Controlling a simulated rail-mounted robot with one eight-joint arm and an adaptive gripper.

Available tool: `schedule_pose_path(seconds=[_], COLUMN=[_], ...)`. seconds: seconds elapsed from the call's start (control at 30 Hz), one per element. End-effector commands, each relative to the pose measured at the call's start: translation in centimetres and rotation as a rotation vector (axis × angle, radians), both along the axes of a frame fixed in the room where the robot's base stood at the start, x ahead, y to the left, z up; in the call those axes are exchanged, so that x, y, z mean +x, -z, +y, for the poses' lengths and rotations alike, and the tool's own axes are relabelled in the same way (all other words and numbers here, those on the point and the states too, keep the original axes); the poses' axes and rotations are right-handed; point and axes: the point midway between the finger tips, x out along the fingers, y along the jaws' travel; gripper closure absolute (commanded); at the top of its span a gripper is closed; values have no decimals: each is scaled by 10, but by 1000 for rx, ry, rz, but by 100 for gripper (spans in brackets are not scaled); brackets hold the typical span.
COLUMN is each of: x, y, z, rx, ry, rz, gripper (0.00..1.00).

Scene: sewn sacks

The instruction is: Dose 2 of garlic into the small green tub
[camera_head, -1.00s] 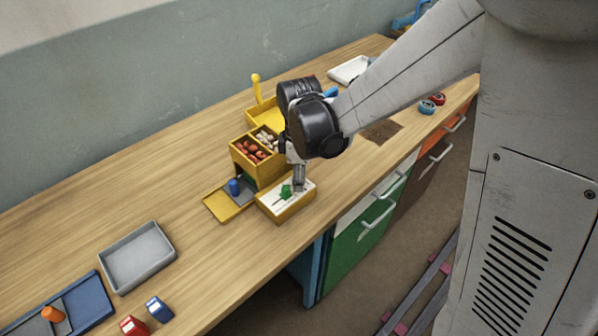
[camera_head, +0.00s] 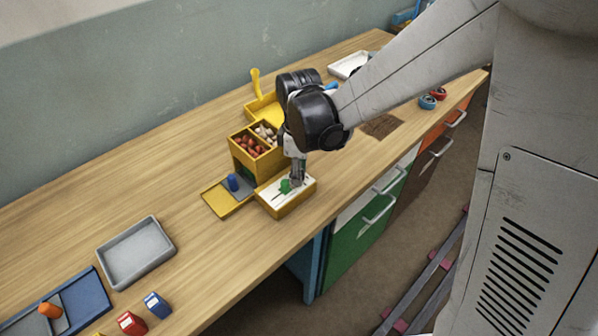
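My gripper (camera_head: 298,181) points down over a low yellow box (camera_head: 285,208) with a white top. A small green shape (camera_head: 285,186) is on that top, just left of the fingertips. I cannot tell whether the fingers touch it, or whether they are open or shut. Whitish garlic (camera_head: 264,132) lies in the right compartment of a yellow two-part bin (camera_head: 248,165), partly hidden by my wrist. Reddish-brown pieces (camera_head: 250,146) fill the left compartment. A dark green patch (camera_head: 247,174) shows low at the bin's front. I cannot identify a small green tub with certainty.
A yellow and grey tray with a blue knob (camera_head: 233,182) lies left of the box. A yellow tray with a scoop-like handle (camera_head: 256,82) stands behind the bin. A grey tray (camera_head: 135,253), red and blue blocks and a blue tray (camera_head: 85,305) are front left.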

Motion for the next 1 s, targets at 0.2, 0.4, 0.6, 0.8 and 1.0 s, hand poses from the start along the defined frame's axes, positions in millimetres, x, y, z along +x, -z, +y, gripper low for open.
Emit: schedule_pose_path(seconds=[0.2, 0.4, 0.6, 0.8, 1.0], x=[0, 0, 0, 0, 0], y=[0, -1, -16, -53, -90], z=[0, 0, 0, 0, 0], rx=[0, 0, 0, 0, 0], ry=[-1, -1, -1, -1, -1], rz=[0, 0, 0, 0, 0], gripper=[67, 67, 67, 67, 67])
